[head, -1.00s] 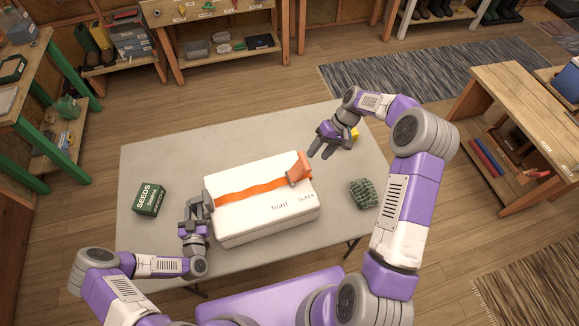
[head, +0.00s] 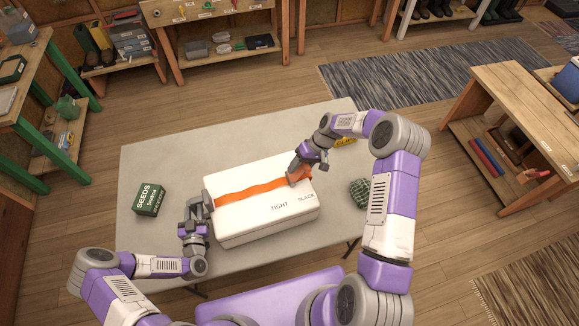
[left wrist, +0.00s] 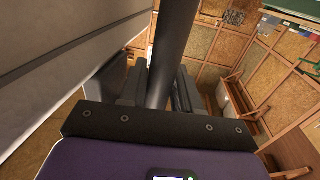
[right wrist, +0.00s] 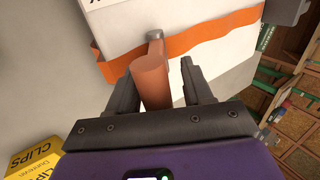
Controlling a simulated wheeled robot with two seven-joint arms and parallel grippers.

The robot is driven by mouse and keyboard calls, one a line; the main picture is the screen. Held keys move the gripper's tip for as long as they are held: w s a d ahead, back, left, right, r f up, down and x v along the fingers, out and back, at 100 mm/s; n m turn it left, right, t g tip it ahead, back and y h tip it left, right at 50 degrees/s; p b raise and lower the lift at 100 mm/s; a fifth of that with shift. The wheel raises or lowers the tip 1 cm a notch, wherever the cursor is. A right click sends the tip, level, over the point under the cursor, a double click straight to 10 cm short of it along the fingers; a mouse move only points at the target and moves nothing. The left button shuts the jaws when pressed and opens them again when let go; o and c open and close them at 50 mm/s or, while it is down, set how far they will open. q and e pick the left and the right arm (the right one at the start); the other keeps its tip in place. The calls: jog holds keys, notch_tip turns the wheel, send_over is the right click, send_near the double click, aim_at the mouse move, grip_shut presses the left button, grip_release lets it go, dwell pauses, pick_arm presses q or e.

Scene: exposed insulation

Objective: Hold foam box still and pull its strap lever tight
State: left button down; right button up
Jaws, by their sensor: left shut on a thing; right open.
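The white foam box (head: 250,222) sits on the grey table, with an orange strap (head: 240,193) along its lid and the words TIGHT and SLACK on its front. The orange strap lever (head: 303,174) is at the lid's right end, on the SLACK side. My left gripper (head: 196,204) is shut on a dark grey handle at the box's left end, which also shows as a bar in the left wrist view (left wrist: 175,50). My right gripper (head: 297,163) is open at the lever. In the right wrist view the lever's rounded grip (right wrist: 151,82) lies between the open fingers (right wrist: 160,85).
A green seeds box (head: 149,199) stands left of the foam box. A dark green bundle (head: 360,193) lies to its right. A yellow clips box (right wrist: 35,160) is behind my right gripper. The back left of the table is clear.

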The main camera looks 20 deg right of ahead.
aim_at(289, 178)
jog(key=shift+f, duration=0.15)
jog(key=shift+c, duration=0.4)
grip_shut()
jog(key=shift+a, duration=0.1)
jog(key=shift+a+r+h, duration=0.2)
jog(key=shift+a+h, duration=0.3)
jog(key=shift+h, duration=0.2)
jog(key=shift+a+r+h, duration=0.2)
jog(key=shift+a+h, duration=0.25)
jog(key=shift+h, duration=0.25)
jog(key=a+h, duration=0.2)
jog(key=h, duration=0.1)
jog(key=shift+s+h, duration=0.2)
jog(key=shift+h, duration=0.1)
jog(key=a+h, duration=0.1)
jog(key=h, duration=0.1)
jog(key=a+h, duration=0.1)
jog(key=h, duration=0.1)
jog(key=shift+s+a+f+t, duration=0.1)
jog(key=shift+a+f+t, duration=0.2)
jog(key=shift+t, duration=0.1)
jog(key=shift+a+f, duration=0.1)
jog(key=shift+a, duration=0.1)
jog(key=shift+a+f, duration=0.15)
jog(key=shift+a, duration=0.1)
